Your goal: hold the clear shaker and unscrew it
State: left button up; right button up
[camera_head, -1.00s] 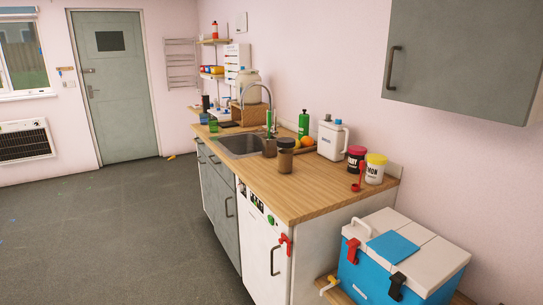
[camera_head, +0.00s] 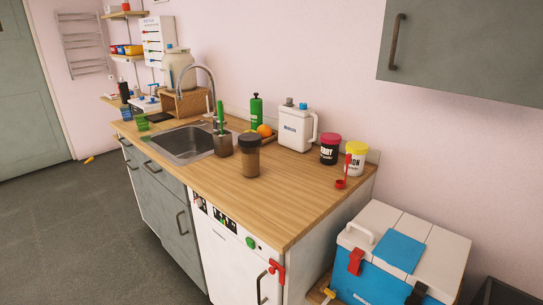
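A clear, brownish shaker (camera_head: 249,160) with a dark lid (camera_head: 249,140) stands upright on the wooden counter (camera_head: 270,205), right of the sink. Its lid is on. Neither of my grippers is in the head view, so nothing is seen touching the shaker.
Behind are a green bottle (camera_head: 256,112), an orange (camera_head: 265,131) and a white jug (camera_head: 296,128). Two tubs (camera_head: 329,150) and a red scoop (camera_head: 341,183) stand right. A blue cooler (camera_head: 375,276) is at lower right.

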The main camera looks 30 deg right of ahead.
aim_at(250, 157)
jog(key=i+j+z, duration=0.25)
jog(key=z, duration=0.15)
jog(key=i+j+z, duration=0.4)
jog(key=k+l, duration=0.05)
jog(key=k, duration=0.05)
